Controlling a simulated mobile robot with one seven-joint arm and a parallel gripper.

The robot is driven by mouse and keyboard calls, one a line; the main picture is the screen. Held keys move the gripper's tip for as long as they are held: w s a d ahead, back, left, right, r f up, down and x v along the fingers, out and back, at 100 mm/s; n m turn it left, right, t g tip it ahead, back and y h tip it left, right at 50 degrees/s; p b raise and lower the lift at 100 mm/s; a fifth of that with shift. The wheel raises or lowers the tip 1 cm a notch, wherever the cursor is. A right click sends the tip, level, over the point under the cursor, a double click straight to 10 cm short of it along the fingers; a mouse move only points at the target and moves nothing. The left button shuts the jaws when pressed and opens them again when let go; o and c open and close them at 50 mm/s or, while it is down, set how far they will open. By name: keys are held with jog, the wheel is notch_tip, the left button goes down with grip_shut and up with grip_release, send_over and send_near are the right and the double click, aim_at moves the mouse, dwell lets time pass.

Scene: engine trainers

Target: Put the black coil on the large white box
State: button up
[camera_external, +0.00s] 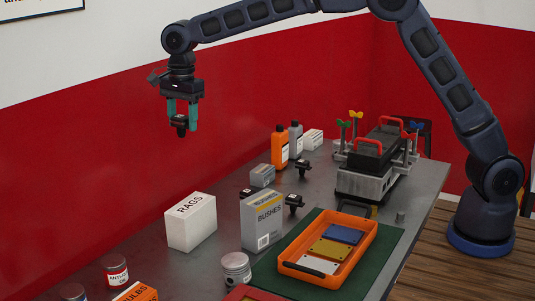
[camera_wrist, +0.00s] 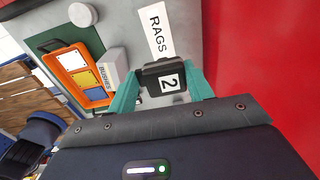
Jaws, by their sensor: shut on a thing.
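My gripper (camera_external: 182,113) is high above the table and shut on a black coil (camera_external: 180,123). In the wrist view the coil (camera_wrist: 165,78) sits between the two green fingers (camera_wrist: 160,95) and shows a white label with a "2". The large white box (camera_external: 191,221), marked RAGS, stands on the grey table below and slightly right of my gripper in the external view. In the wrist view the box (camera_wrist: 158,32) lies just beyond the coil, which hides part of it. Its visible top is bare.
A grey BUSHES box (camera_external: 262,220) stands right of the white box. An orange tray (camera_external: 286,268) with coloured plates lies on a green mat. Other black coils (camera_external: 294,203) stand near the BUSHES box. Cans (camera_external: 116,271) are at the near left. An engine block (camera_external: 368,180) stands farther back.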

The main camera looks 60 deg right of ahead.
jog(key=shift+d, duration=0.45)
jog(key=shift+w+d+f, duration=0.1)
jog(key=shift+f, duration=0.2)
notch_tip(320, 180, down, 19)
jog(key=shift+r, duration=0.1)
jog(key=o, duration=1.1)
jog(key=shift+f, duration=0.2)
jog(key=r, duration=1.2)
jog(key=shift+s+r, duration=0.2)
jog(key=shift+s, duration=0.05)
